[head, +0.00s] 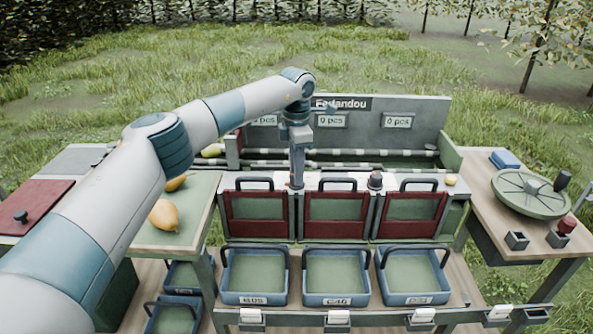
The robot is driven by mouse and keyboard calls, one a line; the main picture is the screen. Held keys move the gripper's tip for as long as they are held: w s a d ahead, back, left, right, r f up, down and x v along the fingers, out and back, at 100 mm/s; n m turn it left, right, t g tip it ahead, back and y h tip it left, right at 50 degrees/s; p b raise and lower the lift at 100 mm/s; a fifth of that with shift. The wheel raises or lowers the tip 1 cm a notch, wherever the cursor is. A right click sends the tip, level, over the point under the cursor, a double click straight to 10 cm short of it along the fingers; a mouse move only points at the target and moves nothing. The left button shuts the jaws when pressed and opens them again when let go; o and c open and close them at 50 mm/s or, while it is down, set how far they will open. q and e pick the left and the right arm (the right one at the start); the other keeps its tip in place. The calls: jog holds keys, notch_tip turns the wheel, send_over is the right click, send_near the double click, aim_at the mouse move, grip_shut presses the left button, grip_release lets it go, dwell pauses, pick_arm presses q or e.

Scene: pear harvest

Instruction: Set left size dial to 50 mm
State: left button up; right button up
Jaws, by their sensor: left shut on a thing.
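My left gripper (297,182) points straight down onto the pale panel strip between the left and middle dark red gates. It is shut on the left size dial, which it hides almost wholly, so the setting cannot be read. The other size dial (376,180), a dark knob, stands on the same strip between the middle and right gates. My right gripper is out of view.
Dark red gates (259,229) with dark handles stand in a row above blue trays (254,298). Yellow pears (163,215) lie on the green table at left. A round green turntable (530,194) stands on the right table. A grey board (420,122) rises behind.

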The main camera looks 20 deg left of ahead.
pick_arm(q)
jog(key=o, duration=1.1)
jog(key=shift+c, duration=0.2)
jog(key=shift+r, duration=0.1)
jog(key=shift+r, duration=0.4)
notch_tip(320, 180, up, 7)
jog(key=shift+f+b, duration=0.1)
jog(key=shift+b, duration=0.6)
notch_tip(320, 180, up, 10)
jog(key=shift+f+b, duration=0.15)
jog(key=shift+b, duration=0.15)
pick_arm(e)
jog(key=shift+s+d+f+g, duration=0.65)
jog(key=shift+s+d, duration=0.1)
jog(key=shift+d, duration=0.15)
pick_arm(q)
jog(key=shift+f, duration=0.1)
